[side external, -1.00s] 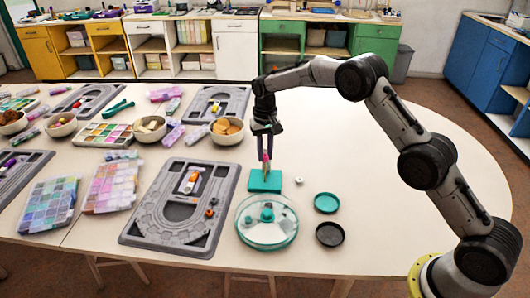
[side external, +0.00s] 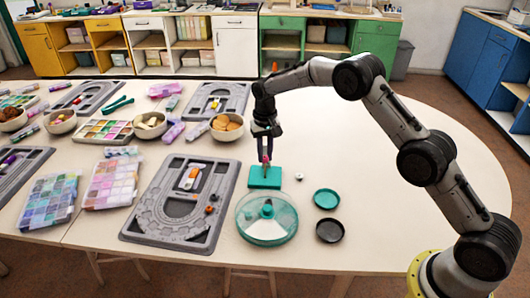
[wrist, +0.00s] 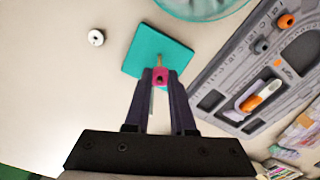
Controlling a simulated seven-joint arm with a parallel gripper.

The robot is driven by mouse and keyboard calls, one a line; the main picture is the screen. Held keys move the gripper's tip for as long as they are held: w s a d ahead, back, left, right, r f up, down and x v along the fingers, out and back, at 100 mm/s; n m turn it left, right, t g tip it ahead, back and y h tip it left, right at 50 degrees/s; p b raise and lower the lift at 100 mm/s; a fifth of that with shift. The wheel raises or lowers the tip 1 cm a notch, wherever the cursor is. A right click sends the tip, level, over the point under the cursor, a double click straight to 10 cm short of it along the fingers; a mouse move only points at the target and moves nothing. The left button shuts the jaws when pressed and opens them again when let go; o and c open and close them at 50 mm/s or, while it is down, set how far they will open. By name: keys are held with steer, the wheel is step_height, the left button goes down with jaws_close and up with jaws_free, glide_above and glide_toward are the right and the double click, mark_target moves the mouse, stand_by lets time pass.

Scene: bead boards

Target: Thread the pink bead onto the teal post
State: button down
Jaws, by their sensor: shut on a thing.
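The pink bead (wrist: 160,76) is between the two fingertips of my gripper (wrist: 160,82), with its dark hole facing the wrist camera. In the side view my gripper (side external: 265,157) points down over the teal base (side external: 265,178), with a bit of the pink bead (side external: 265,165) showing at its tips. The teal base (wrist: 150,50) lies flat on the table and also shows beyond the fingertips in the wrist view. I cannot make out the teal post clearly; the bead and fingers cover that area. Whether the bead is around the post cannot be told.
A small white ring (side external: 299,177) lies right of the base. A round clear container with a teal knob (side external: 267,221) stands just in front. A teal dish (side external: 326,199) and a black dish (side external: 330,231) are at right. A grey bead board (side external: 160,237) is at left.

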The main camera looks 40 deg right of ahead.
steer(key=c, duration=0.7)
jaws_free()
step_height(320, 180, up, 14)
steer(key=shift+f, duration=0.1)
